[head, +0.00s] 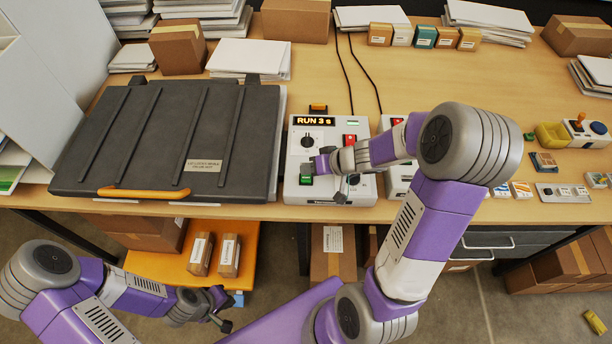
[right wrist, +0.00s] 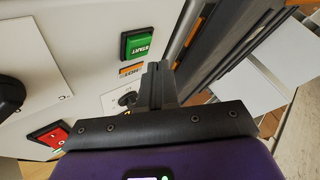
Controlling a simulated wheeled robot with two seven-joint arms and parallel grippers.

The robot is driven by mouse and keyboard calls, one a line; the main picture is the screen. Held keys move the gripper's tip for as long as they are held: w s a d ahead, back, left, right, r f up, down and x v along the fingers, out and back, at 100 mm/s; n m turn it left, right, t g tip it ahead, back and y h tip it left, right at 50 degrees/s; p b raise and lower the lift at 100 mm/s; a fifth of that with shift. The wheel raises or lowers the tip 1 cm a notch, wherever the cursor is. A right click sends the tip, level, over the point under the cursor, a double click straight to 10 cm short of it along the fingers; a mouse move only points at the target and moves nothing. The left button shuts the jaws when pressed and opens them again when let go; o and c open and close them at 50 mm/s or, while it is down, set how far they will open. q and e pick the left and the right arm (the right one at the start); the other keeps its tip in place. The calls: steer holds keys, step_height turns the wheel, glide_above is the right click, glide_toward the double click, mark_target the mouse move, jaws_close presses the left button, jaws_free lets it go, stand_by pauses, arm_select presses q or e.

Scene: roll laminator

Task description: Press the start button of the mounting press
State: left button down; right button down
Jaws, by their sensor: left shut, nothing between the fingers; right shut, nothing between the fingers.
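The mounting press has a closed dark lid (head: 150,140) and a light grey control box (head: 294,150) at its right. The box's display (head: 315,121) reads "RUN 3 s". The green start button (head: 306,180) is at the box's front left; it also shows, marked START, in the right wrist view (right wrist: 137,43). My right gripper (head: 313,165) is shut and empty, its tips close beside the button. In the right wrist view its fingers (right wrist: 155,72) lie just beside the button; I cannot tell whether they touch. My left gripper (head: 222,309) is shut and empty, low in front of the table.
A red button (head: 349,139) and a black knob (head: 308,141) are on the same box. A second control box (head: 395,182) stands right of it, partly behind my right arm. Paper stacks and cartons (head: 295,20) line the table's back. An orange handle (head: 143,193) fronts the lid.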

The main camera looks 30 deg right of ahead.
mark_target(310, 179)
steer(key=shift+r+p, duration=1.25)
steer(key=shift+r, duration=1)
steer(key=shift+f, duration=0.1)
